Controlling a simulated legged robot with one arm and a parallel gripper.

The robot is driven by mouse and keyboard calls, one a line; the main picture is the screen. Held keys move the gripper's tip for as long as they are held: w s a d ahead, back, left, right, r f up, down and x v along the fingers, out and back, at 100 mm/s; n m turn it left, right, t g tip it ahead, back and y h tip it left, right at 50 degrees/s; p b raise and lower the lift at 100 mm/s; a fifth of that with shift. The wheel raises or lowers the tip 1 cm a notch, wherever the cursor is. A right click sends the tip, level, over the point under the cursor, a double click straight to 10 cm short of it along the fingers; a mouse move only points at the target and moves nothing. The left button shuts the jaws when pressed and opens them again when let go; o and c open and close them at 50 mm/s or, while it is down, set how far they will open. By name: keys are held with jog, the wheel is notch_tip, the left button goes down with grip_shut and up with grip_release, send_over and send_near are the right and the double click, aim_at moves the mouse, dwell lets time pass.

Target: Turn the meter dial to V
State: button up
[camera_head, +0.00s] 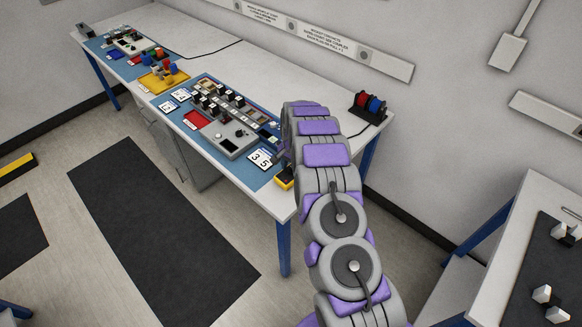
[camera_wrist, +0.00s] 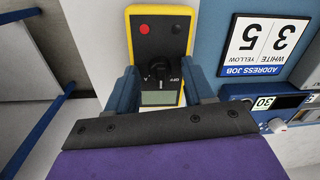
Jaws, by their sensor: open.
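The meter (camera_wrist: 134,35) has a yellow rim and a grey face, with a red and a black socket at its far end and a small display (camera_wrist: 158,98) at the near end. Its black dial (camera_wrist: 163,67) sits mid-face, with marks beside it including OFF; the exact pointer setting is too small to tell. My gripper (camera_wrist: 163,82) is open, its dark blue fingers on either side of the meter around the dial, with no clear contact seen. In the head view the meter (camera_head: 284,182) lies at the near end of the bench, partly hidden by my arm.
An ADDRESS JOB card (camera_wrist: 262,48) lies right of the meter, and a control box (camera_wrist: 290,108) is beside it. The bench (camera_head: 305,195) holds switch panels and a yellow tray (camera_head: 150,85) farther along. Red and blue spools (camera_head: 368,104) stand at the wall.

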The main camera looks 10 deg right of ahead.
notch_tip(320, 180, up, 17)
jog(key=p, duration=0.1)
jog(key=shift+s+d+p, duration=0.3)
jog(key=shift+d+p, duration=0.05)
jog(key=shift+p, duration=0.05)
jog(key=shift+r, duration=0.1)
jog(key=s+a+r+n+g+b, duration=0.1)
jog(key=s+r+n, duration=0.2)
jog(key=s+r, duration=0.65)
jog(key=s+a+r+n, duration=0.2)
jog(key=s+r, duration=0.4)
jog(key=s, duration=0.7)
jog(key=s+d+n+g+b, duration=0.1)
jog(key=s+d+n, duration=0.1)
jog(key=s, duration=2.7)
jog(key=shift+s+f+n, duration=0.25)
jog(key=shift+f+n, duration=0.2)
jog(key=shift+n, duration=0.45)
